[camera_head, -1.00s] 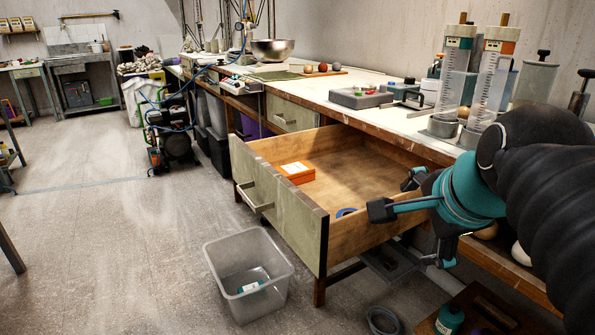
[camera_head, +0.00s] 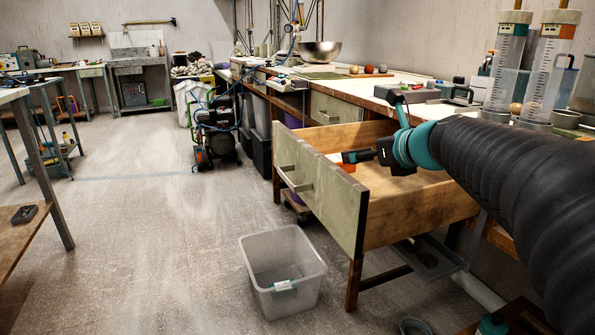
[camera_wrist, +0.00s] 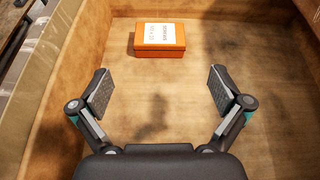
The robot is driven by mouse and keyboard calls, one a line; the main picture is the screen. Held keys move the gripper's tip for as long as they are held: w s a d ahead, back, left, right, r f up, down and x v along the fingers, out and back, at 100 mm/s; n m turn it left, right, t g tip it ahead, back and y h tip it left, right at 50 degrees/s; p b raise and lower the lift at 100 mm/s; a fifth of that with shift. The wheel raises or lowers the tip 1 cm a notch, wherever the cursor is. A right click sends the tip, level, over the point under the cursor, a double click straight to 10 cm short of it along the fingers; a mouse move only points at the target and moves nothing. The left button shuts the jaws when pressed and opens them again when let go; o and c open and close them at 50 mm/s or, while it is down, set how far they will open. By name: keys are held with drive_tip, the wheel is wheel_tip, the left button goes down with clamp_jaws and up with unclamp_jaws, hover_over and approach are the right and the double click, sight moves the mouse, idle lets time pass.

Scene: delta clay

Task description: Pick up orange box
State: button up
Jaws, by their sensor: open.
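The orange box (camera_wrist: 160,40) with a white label on top lies flat on the floor of the open drawer (camera_wrist: 155,150). In the wrist view it is ahead of my gripper (camera_wrist: 160,88), roughly centred between the spread fingers but beyond their tips. My gripper is open and empty, pointing down into the drawer. In the head view the gripper (camera_head: 365,154) is over the drawer, and only a part of the orange box (camera_head: 344,162) shows behind it near the drawer front (camera_head: 325,193).
The drawer's walls stand around the box, the front panel close on the left in the wrist view. The workbench (camera_head: 405,98) runs above the drawer. A clear plastic bin (camera_head: 283,270) stands on the floor in front. The floor at left is mostly free.

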sight(337, 158)
drive_tip(key=shift+w+f+m, duration=0.3)
drive_tip(key=shift+w, duration=0.15)
drive_tip(key=b+x, duration=0.1)
drive_tip(key=x, duration=0.7)
drive_tip(key=shift+w+a, duration=0.1)
drive_tip(key=shift+w, duration=0.05)
drive_tip(key=shift+w+a+f, duration=0.25)
drive_tip(key=shift+w+f, duration=0.15)
drive_tip(key=shift+w, duration=0.1)
drive_tip(key=b+x, duration=0.1)
drive_tip(key=x, duration=0.3)
drive_tip(key=shift+f, duration=0.2)
drive_tip(key=shift+s, duration=0.1)
drive_tip(key=c, duration=1)
